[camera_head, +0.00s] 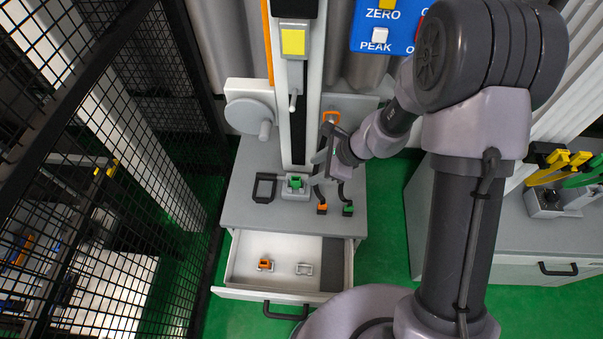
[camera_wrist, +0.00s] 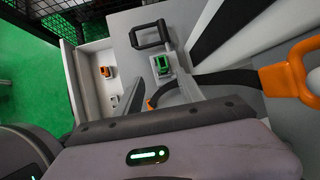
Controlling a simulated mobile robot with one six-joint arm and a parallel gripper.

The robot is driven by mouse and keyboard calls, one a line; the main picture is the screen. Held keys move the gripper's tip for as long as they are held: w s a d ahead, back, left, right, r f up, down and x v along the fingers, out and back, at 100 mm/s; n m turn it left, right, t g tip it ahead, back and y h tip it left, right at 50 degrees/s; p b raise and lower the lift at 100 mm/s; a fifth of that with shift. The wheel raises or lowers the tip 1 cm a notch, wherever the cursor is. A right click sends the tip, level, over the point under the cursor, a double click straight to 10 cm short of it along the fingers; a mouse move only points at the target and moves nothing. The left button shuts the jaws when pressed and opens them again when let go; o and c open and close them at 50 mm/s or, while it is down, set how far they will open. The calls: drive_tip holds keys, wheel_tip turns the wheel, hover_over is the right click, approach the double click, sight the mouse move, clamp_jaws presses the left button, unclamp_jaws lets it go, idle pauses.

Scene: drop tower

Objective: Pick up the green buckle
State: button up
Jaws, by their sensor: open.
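A green buckle (camera_head: 296,182) sits on the light grey block at the foot of the upright column on the grey bench top. It also shows in the wrist view (camera_wrist: 161,65), upper middle. A second small green piece (camera_head: 348,210) lies at the end of a black strap near the bench's front right. My gripper (camera_head: 320,158) is open, up and to the right of the buckle in the head view, apart from it. Its fingers are hard to make out, and nothing is seen between them. In the wrist view my gripper housing fills the bottom.
An orange strap end (camera_head: 322,208) lies beside the green one. A black handle frame (camera_head: 264,188) is left of the buckle. The open drawer (camera_head: 238,290) in front holds an orange buckle (camera_head: 265,264) and a grey one (camera_head: 304,269). A black mesh fence (camera_head: 100,150) stands left.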

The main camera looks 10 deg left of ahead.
drive_tip(key=b, duration=0.2)
hover_over(298, 184)
drive_tip(key=d, duration=0.2)
wheel_tip(298, 184, down, 5)
drive_tip(key=shift+s+d+f, duration=0.1)
drive_tip(key=shift+s+d, duration=0.05)
drive_tip(key=b+x, duration=0.1)
drive_tip(key=x, duration=0.3)
drive_tip(key=shift+f, duration=0.3)
drive_tip(key=shift+w, duration=0.25)
drive_tip(key=shift+r, duration=0.1)
drive_tip(key=shift+c, duration=0.9)
clamp_jaws()
